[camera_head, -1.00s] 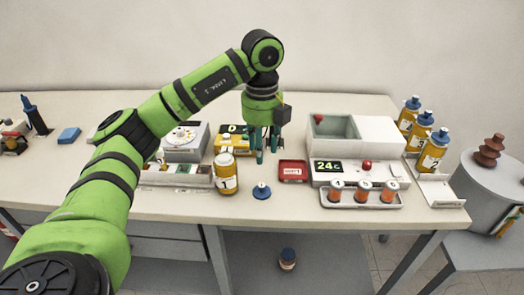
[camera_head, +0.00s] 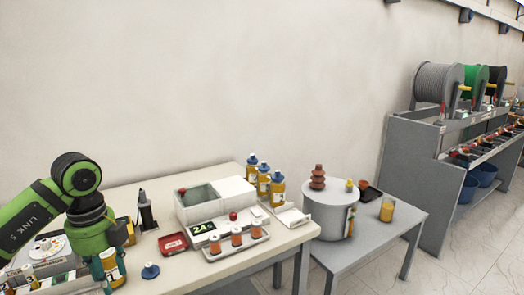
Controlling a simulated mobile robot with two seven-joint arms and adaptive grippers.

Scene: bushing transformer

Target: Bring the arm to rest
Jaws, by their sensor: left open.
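My left gripper (camera_head: 108,273) points down at the lower left of the head view, low over the worktable (camera_head: 283,240). Its teal fingers are open. A yellow bottle (camera_head: 113,267) with a white label shows between and behind the fingers; I cannot tell whether they touch it. The upper part of the bottle is partly hidden by the gripper. My green left arm (camera_head: 38,207) comes in from the left edge. My right gripper is not in view.
A blue cap (camera_head: 150,270) and a red tray (camera_head: 173,243) lie right of the gripper. Beyond stand a grey-white box (camera_head: 200,207), a rack of orange pieces (camera_head: 237,240) and blue-capped bottles (camera_head: 264,182). A grey transformer tank (camera_head: 326,215) stands on a side table.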

